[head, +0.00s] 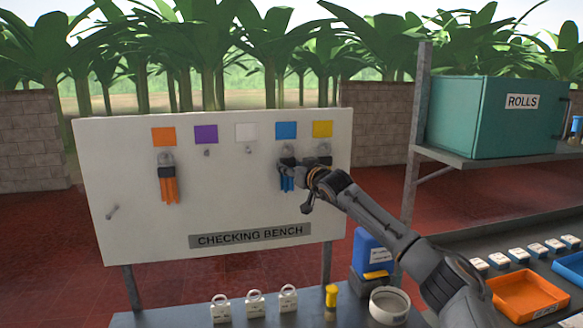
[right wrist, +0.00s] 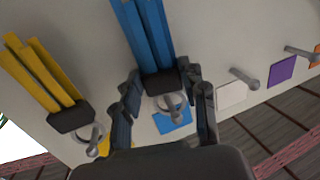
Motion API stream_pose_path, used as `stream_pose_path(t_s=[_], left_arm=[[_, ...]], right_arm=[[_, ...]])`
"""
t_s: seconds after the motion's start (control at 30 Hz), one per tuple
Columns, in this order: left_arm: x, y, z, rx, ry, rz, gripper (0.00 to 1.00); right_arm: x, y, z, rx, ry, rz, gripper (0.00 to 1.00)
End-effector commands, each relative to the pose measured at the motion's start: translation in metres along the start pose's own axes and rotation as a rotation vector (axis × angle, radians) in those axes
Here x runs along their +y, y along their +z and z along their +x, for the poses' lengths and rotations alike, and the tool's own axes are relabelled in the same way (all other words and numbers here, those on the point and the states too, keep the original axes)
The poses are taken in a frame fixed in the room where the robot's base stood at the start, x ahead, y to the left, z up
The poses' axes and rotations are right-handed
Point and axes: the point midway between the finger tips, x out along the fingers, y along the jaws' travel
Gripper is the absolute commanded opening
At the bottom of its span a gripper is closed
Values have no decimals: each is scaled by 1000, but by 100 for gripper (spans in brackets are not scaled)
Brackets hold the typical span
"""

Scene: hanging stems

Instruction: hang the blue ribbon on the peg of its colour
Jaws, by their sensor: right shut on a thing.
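The blue ribbon (head: 287,183) is at the board just below the blue square (head: 286,130). In the right wrist view, the blue strips (right wrist: 146,35) run up from a dark clip with a metal ring. The ring (right wrist: 172,104) overlaps the peg by the blue square (right wrist: 172,122); I cannot tell whether it is fully around the peg. My right gripper (head: 299,172) is shut on the ribbon's dark clip, its fingers (right wrist: 161,88) on both sides. My left gripper is not in view.
A yellow ribbon (right wrist: 40,72) hangs close beside the blue one. An orange ribbon (head: 168,188) hangs under the orange square. The purple (head: 206,153) and white (head: 249,150) pegs are bare.

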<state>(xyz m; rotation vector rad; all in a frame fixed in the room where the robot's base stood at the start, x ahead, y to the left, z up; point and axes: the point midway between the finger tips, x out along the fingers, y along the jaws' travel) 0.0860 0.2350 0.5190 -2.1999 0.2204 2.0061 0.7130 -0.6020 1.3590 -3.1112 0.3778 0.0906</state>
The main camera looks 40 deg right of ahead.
Motion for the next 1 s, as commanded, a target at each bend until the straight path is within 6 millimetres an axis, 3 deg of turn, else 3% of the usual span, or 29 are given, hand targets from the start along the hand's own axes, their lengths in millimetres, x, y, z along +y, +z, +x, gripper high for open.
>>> stream_pose_path(t_s=[0.4, 0.43, 0.53, 0.57, 1.0], left_arm=[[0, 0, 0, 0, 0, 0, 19], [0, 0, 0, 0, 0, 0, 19], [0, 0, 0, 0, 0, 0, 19], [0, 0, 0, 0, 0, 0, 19], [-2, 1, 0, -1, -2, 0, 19]], right_arm=[[0, 0, 0, 0, 0, 0, 24], [0, 0, 0, 0, 0, 0, 46], [0, 0, 0, 0, 0, 0, 67], [0, 0, 0, 0, 0, 0, 69], [1, 1, -7, -2, 1, -2, 69]])
